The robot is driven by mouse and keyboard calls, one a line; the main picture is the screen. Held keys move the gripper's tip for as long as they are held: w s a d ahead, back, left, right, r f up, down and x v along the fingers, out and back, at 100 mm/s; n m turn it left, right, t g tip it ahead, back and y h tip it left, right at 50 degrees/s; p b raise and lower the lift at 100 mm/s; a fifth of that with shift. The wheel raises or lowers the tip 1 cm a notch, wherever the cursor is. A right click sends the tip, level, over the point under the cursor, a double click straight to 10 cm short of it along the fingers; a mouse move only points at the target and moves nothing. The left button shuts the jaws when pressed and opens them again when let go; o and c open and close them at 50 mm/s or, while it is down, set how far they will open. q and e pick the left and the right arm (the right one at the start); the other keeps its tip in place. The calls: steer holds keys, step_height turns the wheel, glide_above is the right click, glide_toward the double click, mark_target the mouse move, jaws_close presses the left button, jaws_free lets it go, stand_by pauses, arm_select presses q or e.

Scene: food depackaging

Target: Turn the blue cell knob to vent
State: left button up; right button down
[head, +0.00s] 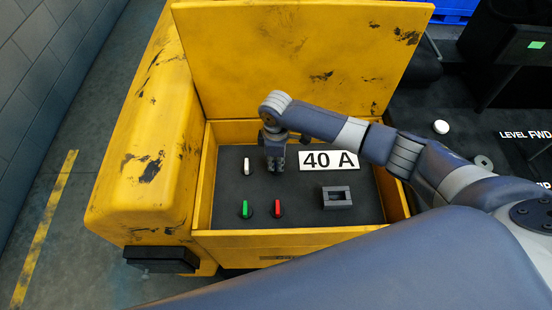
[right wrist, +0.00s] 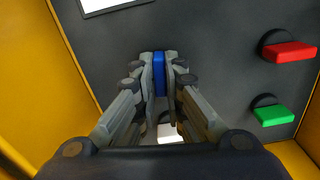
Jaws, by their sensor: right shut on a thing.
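The blue cell knob (right wrist: 158,72) shows in the right wrist view as a narrow blue bar between the fingertips, its long side running up and down the picture. My right gripper (right wrist: 160,84) is shut on it, one finger on each side. In the head view my right gripper (head: 275,164) points down at the dark panel (head: 302,200) and hides the blue knob. No vent marking is legible. My left gripper is not in view.
A white knob (head: 247,166), a green knob (head: 245,209) and a red knob (head: 278,208) stand close by. A "40 A" plate (head: 329,160) and a grey hollow block (head: 337,197) are to the right. Yellow box walls (head: 203,185) and a raised lid (head: 300,60) surround the panel.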

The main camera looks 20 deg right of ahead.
mark_target(276, 164)
steer(key=shift+n, duration=0.7)
steer(key=c, duration=1.7)
jaws_free()
steer(key=shift+r, duration=0.1)
step_height(276, 164, up, 12)
steer(key=shift+f, duration=0.1)
